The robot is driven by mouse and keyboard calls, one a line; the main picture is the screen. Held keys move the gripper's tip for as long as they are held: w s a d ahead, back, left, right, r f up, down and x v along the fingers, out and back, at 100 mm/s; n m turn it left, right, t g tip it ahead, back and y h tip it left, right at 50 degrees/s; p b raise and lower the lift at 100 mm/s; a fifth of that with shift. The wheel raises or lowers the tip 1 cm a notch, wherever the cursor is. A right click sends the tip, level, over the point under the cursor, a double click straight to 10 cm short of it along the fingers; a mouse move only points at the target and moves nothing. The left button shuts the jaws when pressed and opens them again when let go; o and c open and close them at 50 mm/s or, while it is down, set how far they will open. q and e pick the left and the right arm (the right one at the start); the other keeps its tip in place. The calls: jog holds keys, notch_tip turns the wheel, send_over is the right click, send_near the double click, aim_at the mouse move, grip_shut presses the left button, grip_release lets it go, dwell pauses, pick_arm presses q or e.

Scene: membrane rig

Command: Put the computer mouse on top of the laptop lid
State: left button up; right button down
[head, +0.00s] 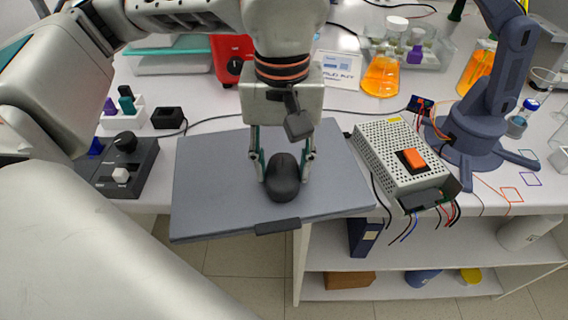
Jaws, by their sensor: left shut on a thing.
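The closed grey laptop (215,190) lies on the white bench, its front edge reaching past the bench's front edge. The black computer mouse (284,182) is at the middle of the lid, toward the front. My left gripper (284,172) points down over the lid with one finger on each side of the mouse, shut on it. The mouse looks to be at or just above the lid; I cannot tell if it touches. My right gripper is not in view.
A perforated power supply (385,150) with an orange switch and loose wires stands right of the laptop. A black control box (122,160) stands left. Behind are a red device (231,50), orange flasks (382,74) and a small blue-grey robot arm (490,100).

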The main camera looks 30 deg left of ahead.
aim_at(283, 166)
pick_arm(q)
jog(key=shift+f, duration=0.15)
jog(key=o, duration=1.1)
notch_tip(283, 166, up, 12)
jog(key=shift+r+p, duration=0.1)
jog(key=shift+p, duration=0.9)
